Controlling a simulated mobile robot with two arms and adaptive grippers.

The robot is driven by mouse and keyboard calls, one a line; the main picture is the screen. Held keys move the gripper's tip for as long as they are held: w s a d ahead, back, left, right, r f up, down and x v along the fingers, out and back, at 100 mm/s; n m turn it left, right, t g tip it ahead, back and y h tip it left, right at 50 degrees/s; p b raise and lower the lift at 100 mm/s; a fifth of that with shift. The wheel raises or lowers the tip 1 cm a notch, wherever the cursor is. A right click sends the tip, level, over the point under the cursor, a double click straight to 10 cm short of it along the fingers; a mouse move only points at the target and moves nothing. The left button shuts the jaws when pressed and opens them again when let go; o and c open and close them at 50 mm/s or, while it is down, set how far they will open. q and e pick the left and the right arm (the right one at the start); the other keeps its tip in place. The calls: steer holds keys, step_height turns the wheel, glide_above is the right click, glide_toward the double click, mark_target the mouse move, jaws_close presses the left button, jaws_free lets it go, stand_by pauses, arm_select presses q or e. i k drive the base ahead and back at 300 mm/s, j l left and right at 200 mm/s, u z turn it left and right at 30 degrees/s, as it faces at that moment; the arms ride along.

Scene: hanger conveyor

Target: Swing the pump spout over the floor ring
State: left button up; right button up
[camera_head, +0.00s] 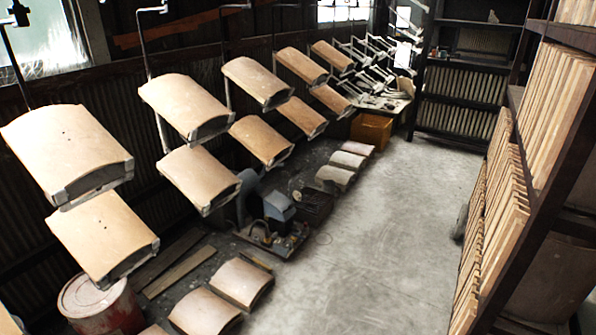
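A small blue-grey machine (279,207) stands on a dark base on the floor at the middle left, and it may be the pump. A curved pale tube or hose (262,236) shows low at its front; I cannot tell whether this is the spout. A faint thin circle (323,239) lies on the concrete just right of the machine's base, and it may be the floor ring. The tube appears to be left of this circle, not over it. Neither of my grippers is in view.
Curved tan panels (187,103) hang in two rows along the left wall. More panels (241,283) lie on the floor below. A red drum (101,305) stands at lower left. A shelf of boards (515,190) lines the right. The concrete floor (385,235) between is clear.

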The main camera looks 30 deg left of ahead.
mark_target(300, 173)
steer(key=i+j+u, duration=0.15)
steer(key=i, duration=0.5)
steer(key=i+j+u, duration=0.1)
steer(key=i, duration=0.55)
